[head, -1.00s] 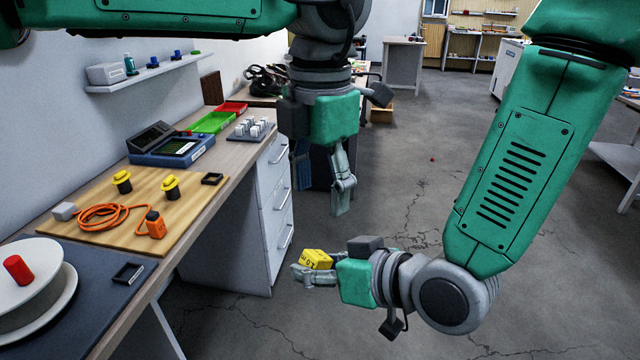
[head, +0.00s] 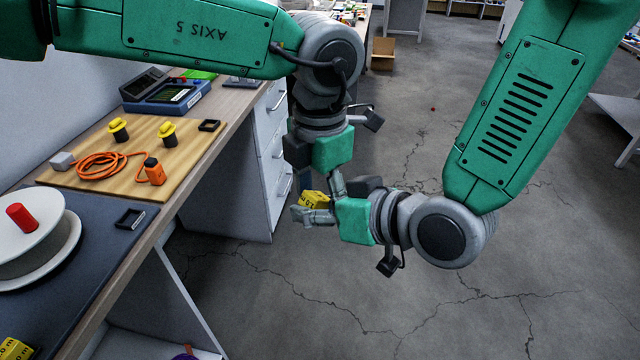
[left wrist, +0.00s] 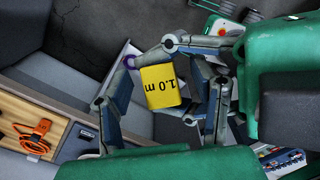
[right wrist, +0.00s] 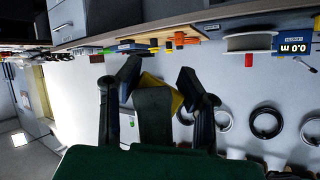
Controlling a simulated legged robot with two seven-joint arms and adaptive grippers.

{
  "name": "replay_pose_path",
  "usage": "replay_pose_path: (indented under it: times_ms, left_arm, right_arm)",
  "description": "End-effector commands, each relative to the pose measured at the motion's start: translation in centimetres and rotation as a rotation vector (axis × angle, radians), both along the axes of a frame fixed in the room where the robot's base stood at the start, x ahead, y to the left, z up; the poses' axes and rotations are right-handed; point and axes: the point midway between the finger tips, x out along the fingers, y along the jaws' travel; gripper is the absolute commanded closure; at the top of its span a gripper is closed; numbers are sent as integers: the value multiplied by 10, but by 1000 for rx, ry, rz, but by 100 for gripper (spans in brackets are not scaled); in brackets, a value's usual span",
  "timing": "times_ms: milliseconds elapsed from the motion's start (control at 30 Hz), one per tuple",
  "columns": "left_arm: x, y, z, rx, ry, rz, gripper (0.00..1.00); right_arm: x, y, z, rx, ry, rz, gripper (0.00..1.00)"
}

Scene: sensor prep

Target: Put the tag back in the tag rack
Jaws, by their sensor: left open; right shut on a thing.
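The yellow tag (head: 314,199) is held in my right gripper (head: 310,213), away from the bench and above the floor. The left wrist view shows the tag (left wrist: 160,87) reading "1.0 m". My left gripper (head: 336,188) is open, pointing down close beside the tag and the right gripper. In the left wrist view the tag appears between its spread fingers (left wrist: 160,100); I cannot tell whether they touch it. In the right wrist view a dark finger hides most of the tag (right wrist: 176,100). I cannot clearly make out the tag rack.
On the bench at left are a small black holder (head: 130,218), a white reel (head: 30,248), and a wooden board (head: 92,178) with an orange cable (head: 98,163) and yellow-capped knobs. Another yellow tag (head: 14,349) lies at lower left. Drawers (head: 275,140) stand beside the grippers.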

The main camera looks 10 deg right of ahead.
Motion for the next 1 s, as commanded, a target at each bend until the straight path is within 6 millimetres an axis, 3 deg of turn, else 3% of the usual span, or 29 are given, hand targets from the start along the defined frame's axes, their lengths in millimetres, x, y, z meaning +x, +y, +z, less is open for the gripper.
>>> replay_pose_path:
  times_ms: [167,300,400,433,500,833,1000]
  left_arm:
    - [0,0,0,0,0,0,52]
    - [0,0,0,0,0,-1,99]
    - [0,0,0,0,0,-1,99]
    - [0,0,0,0,0,-1,99]
    - [0,0,0,0,0,-1,100]
    - [0,0,0,0,0,-1,100]
    - [0,0,0,0,0,-1,100]
  right_arm:
    - [0,0,0,0,0,0,94]
    - [0,0,0,0,0,0,94]
    - [0,0,0,0,-1,0,94]
    - [0,0,0,0,-1,0,63]
    - [0,0,0,0,-1,0,42]
    - [0,-1,-2,-3,6,-2,42]
    - [-8,-17,-36,-44,88,-36,42]
